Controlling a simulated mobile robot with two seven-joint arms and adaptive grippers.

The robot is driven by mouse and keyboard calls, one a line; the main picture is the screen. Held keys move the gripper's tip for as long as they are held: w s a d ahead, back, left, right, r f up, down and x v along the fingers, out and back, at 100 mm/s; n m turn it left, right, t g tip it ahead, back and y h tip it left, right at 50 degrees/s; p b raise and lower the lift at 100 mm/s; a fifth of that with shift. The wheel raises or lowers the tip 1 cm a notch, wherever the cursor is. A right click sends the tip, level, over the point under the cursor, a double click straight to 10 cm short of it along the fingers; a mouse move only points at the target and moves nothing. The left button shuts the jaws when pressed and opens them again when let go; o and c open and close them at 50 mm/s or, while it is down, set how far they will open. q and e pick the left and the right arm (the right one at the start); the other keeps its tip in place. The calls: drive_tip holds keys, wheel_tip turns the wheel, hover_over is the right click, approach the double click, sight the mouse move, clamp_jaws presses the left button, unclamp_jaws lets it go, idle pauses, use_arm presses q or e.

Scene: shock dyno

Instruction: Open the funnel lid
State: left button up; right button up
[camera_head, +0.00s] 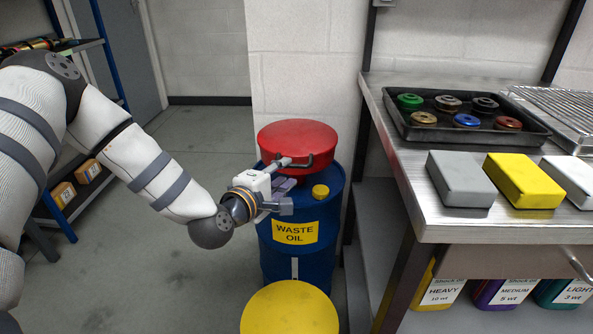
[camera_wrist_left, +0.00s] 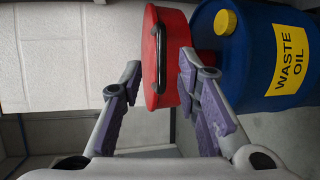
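The red funnel lid (camera_head: 298,142) lies flat on top of the blue waste oil drum (camera_head: 298,232). A dark handle (camera_head: 302,163) stands out from the lid's near side. My left gripper (camera_head: 285,198) is in front of the lid, just below the handle, with nothing between its fingers. In the left wrist view the gripper (camera_wrist_left: 160,100) is open, with its purple finger pads spread wide. The red lid (camera_wrist_left: 170,55) and its handle (camera_wrist_left: 159,50) show ahead, beyond the fingertips. I cannot tell whether a finger touches the lid. My right gripper is out of view.
A yellow cap (camera_head: 320,191) sits on the drum top. A yellow round top (camera_head: 290,308) stands in front of the drum. A steel bench (camera_head: 450,228) with a black parts tray (camera_head: 440,135) is at the right. Open floor lies left.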

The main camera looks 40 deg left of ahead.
sight(293, 166)
use_arm(q)
drive_tip(key=x, duration=0.6)
drive_tip(key=shift+f+b, duration=0.1)
drive_tip(key=shift+b, duration=0.3)
clamp_jaws()
